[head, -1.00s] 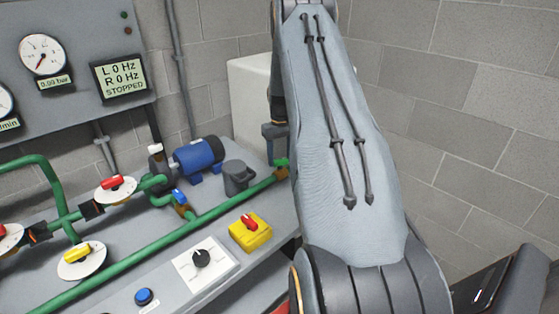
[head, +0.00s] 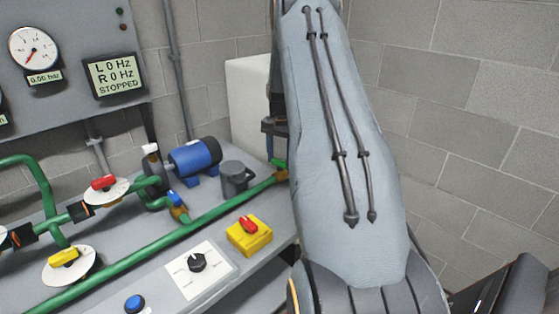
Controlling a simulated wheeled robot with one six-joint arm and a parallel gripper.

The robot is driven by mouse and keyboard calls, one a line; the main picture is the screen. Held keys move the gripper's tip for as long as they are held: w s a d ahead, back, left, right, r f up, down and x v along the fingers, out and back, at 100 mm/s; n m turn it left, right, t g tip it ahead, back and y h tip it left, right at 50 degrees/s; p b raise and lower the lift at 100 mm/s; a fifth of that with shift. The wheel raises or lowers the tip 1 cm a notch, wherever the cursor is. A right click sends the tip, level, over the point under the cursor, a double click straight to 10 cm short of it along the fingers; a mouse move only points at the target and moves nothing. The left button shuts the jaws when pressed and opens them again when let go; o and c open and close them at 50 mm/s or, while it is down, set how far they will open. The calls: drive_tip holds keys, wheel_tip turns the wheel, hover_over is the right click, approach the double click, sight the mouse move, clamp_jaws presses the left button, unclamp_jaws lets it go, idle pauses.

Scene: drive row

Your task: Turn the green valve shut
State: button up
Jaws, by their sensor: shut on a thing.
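The green valve's handle (head: 279,163) sits at the right end of the long green pipe (head: 190,232), by a brass-coloured fitting. My grey arm covers the area just right of it. My gripper (head: 270,147) shows only as a dark part beside the arm, pointing down at the green handle. It is shut on the handle; its fingertips are mostly hidden. The handle's exact angle is hard to tell at this size.
A blue pump (head: 195,157) and a grey jug (head: 234,178) stand left of the valve. A yellow box with a red switch (head: 249,235), a black knob (head: 197,262) and a blue button (head: 134,302) line the bench front. The display (head: 115,76) reads STOPPED.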

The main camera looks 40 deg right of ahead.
sight(280, 160)
drive_tip(key=shift+m+b, duration=0.45)
drive_tip(key=shift+m, duration=1.45)
drive_tip(key=o, duration=1.1)
drive_tip(key=shift+c, duration=0.2)
drive_tip(key=shift+r+b, duration=0.85)
drive_tip(key=shift+r, duration=3.1)
